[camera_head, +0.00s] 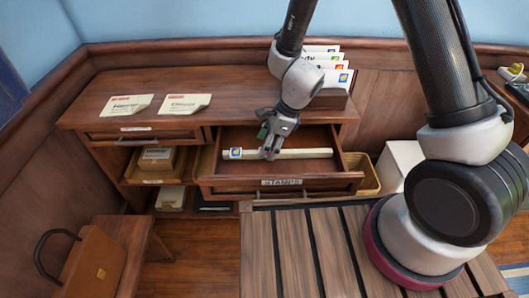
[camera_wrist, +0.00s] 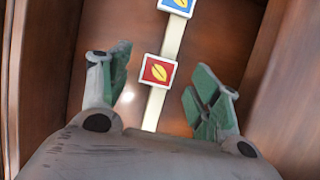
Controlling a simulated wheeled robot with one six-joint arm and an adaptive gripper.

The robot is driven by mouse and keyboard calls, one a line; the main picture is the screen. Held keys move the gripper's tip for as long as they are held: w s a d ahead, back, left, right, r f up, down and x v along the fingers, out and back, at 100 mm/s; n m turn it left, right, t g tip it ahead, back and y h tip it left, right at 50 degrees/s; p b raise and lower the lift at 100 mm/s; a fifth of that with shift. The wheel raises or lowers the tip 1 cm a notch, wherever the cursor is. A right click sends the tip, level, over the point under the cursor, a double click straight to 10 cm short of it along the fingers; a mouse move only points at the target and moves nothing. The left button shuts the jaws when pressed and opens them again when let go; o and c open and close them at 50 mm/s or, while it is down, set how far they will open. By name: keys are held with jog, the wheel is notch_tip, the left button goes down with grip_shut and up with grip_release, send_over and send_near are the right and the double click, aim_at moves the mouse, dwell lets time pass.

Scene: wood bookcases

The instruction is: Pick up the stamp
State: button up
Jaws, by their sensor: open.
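The open drawer (camera_head: 222,187), labelled STAMPS, holds a long cream strip (camera_head: 308,154). A blue stamp (camera_head: 236,153) with a yellow mark sits at the strip's left end; a blue stamp also shows at the top of the wrist view (camera_wrist: 176,5). A red stamp (camera_wrist: 158,71) with a yellow leaf-like mark sits on the strip in the wrist view; my gripper hides it in the head view. My gripper (camera_head: 268,153) is open, pointing down into the drawer. Its green-padded fingers stand either side of the red stamp, apart from it in the wrist view.
The drawer's wooden walls enclose the gripper closely. The desk top (camera_head: 230,90) above carries two paper cards (camera_head: 184,103) and an upright rack of envelopes (camera_head: 330,75) at the right. A slatted wooden surface (camera_head: 300,250) lies in front of the drawer. A brown bag (camera_head: 95,262) is at lower left.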

jog(key=shift+x, duration=0.8)
jog(key=shift+r, duration=0.1)
jog(key=c, duration=0.8)
notch_tip(320, 180, up, 10)
